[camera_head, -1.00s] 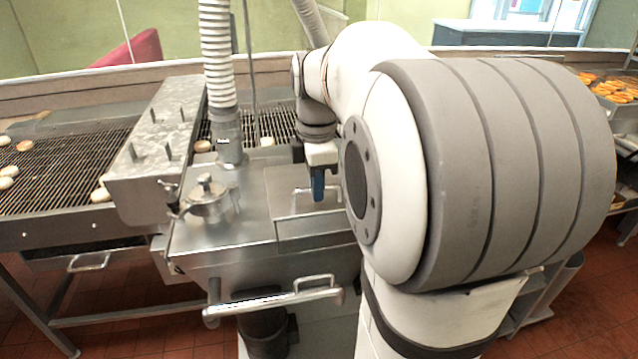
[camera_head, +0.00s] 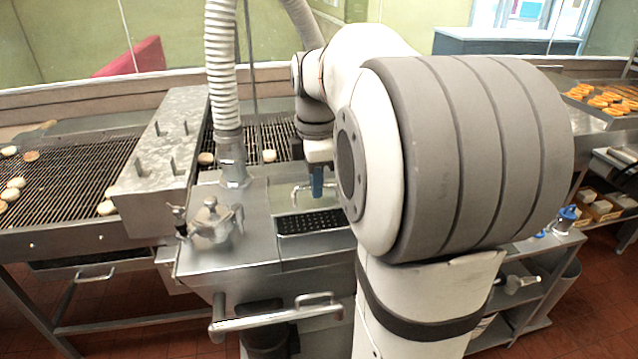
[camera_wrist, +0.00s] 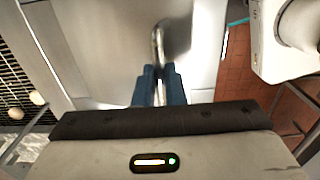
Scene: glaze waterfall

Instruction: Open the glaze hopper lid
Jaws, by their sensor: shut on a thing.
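The glaze hopper (camera_head: 225,258) is a steel box in the head view. Its lid (camera_head: 283,197) is raised at the back, and a black perforated grate (camera_head: 308,222) shows in the opening in front of it. My gripper (camera_head: 317,186) has blue fingers shut on the lid's bar handle (camera_head: 297,188). In the wrist view the fingers (camera_wrist: 158,84) close around the handle (camera_wrist: 157,45), with the lid's steel face (camera_wrist: 105,35) beyond. My arm hides the right part of the lid and hopper.
A ribbed hose (camera_head: 222,75) rises from the hopper top beside a clamped cap (camera_head: 211,218). A push bar (camera_head: 270,318) juts from the front. A wire conveyor (camera_head: 65,170) with doughnuts runs at left. A shelf cart (camera_head: 535,275) stands at right.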

